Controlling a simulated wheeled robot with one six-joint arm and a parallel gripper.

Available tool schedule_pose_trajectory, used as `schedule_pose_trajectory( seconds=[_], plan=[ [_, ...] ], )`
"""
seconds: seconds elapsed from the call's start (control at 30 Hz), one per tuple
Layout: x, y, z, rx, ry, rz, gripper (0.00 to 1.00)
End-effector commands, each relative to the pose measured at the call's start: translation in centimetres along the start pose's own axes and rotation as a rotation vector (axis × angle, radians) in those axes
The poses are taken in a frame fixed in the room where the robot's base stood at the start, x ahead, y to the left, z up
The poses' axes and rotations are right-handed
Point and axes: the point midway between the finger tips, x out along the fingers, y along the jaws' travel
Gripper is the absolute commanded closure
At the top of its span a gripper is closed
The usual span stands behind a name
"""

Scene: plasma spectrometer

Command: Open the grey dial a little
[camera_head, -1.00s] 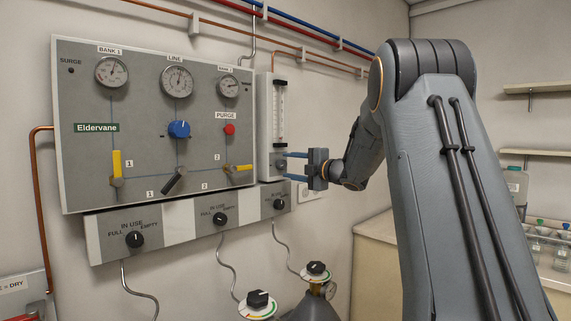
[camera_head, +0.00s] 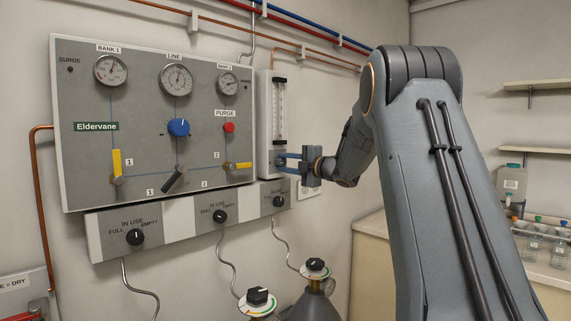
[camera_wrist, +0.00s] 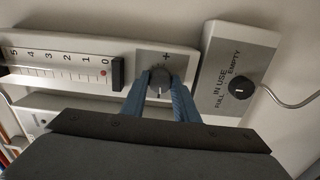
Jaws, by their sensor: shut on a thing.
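The grey dial (camera_wrist: 159,82) sits on the lower plate of the flowmeter, under a "+" mark. My gripper (camera_wrist: 160,92) has its two blue fingers on either side of the dial and is shut on it, as the wrist view shows. In the head view my gripper (camera_head: 280,162) reaches the bottom of the flowmeter (camera_head: 266,110) from the right, and its fingers partly cover the dial. In the wrist view the flowmeter scale (camera_wrist: 60,66) reads 0 to 5, with a red float (camera_wrist: 103,73) at the 0 end.
A panel (camera_head: 80,85) with gauges, a blue knob (camera_head: 178,128), a red button (camera_head: 229,127) and yellow levers is left of the flowmeter. Black "IN USE" knobs (camera_head: 278,201) are close below. Gas cylinders (camera_head: 315,295) stand beneath. Open space lies in front of the wall.

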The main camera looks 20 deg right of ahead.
Motion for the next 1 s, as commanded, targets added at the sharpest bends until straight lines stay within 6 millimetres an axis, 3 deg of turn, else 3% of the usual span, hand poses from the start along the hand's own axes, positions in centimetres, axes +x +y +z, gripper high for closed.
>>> schedule_pose_trajectory(
  seconds=[0.7,1.0],
  plan=[
    [-0.06,0.11,-0.02,0.416,0.0,-0.001,0.95],
    [-0.03,-0.01,0.01,0.496,0.0,-0.001,0.95]
  ],
)
